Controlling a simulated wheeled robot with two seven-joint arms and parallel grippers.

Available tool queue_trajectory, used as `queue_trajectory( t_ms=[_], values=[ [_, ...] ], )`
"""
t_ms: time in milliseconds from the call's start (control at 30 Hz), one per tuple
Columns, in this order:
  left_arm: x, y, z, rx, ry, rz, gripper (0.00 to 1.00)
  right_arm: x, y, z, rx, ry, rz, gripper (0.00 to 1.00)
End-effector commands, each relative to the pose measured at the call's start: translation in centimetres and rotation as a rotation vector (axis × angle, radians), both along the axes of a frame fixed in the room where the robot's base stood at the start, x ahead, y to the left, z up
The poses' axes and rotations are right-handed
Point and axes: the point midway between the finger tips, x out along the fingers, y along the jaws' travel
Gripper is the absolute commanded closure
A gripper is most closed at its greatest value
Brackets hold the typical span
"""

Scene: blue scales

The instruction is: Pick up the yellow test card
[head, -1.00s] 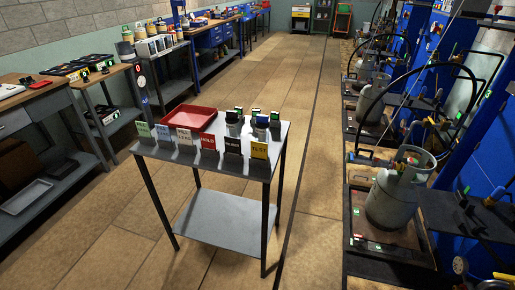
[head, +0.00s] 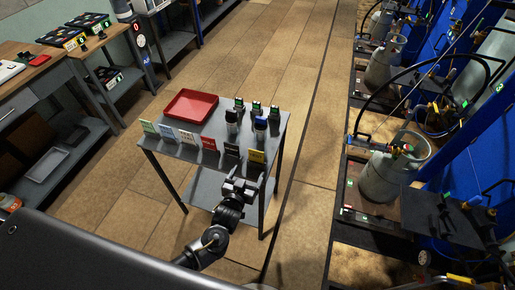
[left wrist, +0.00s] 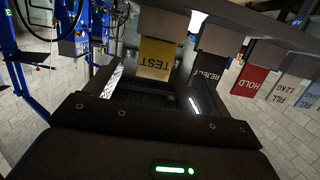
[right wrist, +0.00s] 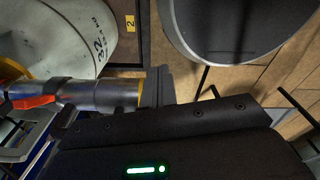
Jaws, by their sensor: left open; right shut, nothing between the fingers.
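The yellow test card (head: 256,156) stands at the front right corner of the small grey table (head: 190,152), right of the black reject card (head: 231,151). In the left wrist view the test card (left wrist: 156,58) appears upside down, beyond my left gripper, with the reject card (left wrist: 209,66) beside it. My left gripper (head: 243,182) is open and empty, in front of the table edge, below and slightly left of the test card. My right gripper (right wrist: 157,87) is shut and empty in the right wrist view; the head view does not show it.
A red hold card (head: 209,144) and paler cards stand farther left in the row. A red tray (head: 191,106) and several small bottles stand behind. Gas cylinders (head: 393,172) line the right side; one (right wrist: 70,35) is near my right gripper. Floor left of the table is clear.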

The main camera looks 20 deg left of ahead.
Motion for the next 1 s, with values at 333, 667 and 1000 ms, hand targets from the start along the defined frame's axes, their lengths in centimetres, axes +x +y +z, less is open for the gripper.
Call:
queue_trajectory(
  t_ms=[333,667,1000],
  values=[
    [3.7,-1.5,-0.8,-0.001,-0.009,-0.023,0.18,0.2,-0.5,-2.4,-0.006,-0.002,0.002,1.00],
    [6.0,-1.6,-1.0,-0.002,-0.003,-0.022,0.18,0.5,-0.7,-3.5,-0.009,-0.006,0.003,1.00],
    [9.9,-1.3,-1.9,-0.001,-0.005,-0.021,0.18,0.4,-0.7,-6.7,-0.009,-0.003,0.003,1.00]
  ],
)
